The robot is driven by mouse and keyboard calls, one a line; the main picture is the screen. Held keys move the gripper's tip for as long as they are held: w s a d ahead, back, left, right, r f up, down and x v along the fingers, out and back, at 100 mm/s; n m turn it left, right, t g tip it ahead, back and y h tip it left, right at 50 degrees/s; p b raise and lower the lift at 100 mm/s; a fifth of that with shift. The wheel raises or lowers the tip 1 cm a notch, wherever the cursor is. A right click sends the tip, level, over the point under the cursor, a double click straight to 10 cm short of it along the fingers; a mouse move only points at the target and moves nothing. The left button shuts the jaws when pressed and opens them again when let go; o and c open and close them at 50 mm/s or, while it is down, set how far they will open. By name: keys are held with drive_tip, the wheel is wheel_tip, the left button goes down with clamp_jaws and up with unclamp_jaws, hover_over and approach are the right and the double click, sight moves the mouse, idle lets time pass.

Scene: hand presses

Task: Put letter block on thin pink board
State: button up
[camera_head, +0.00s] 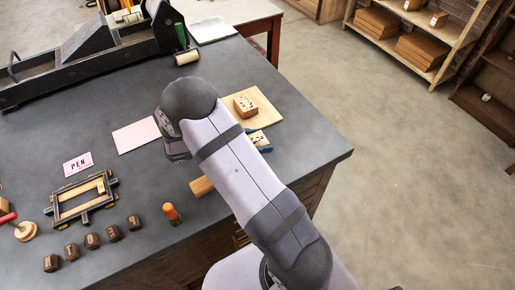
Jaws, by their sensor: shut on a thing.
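A thin pink board (136,135) lies flat on the dark bench, left of my arm. A smaller pink card marked PEN (78,164) lies nearer the left side. A wooden block with dark marks on top (245,105) rests on a tan board (264,105) right of my arm. A blue-edged piece with a pale, dark-marked top (260,140) shows beside my arm, partly hidden; I cannot tell what it is. Several small brown blocks (92,241) stand near the bench front. My gripper is hidden behind my arm, so its hold is not visible.
A long dark press (85,60) stands at the back left. A dark frame (80,200), an orange-handled tool (171,213) and a red-handled tool (26,231) are nearer the front. A tan wooden piece (201,186) lies beside my arm. The bench's right corner is clear.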

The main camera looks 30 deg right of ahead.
sight(258, 139)
drive_tip(key=shift+r+b, duration=0.45)
drive_tip(key=shift+r, duration=1.9)
drive_tip(key=shift+r, duration=0.1)
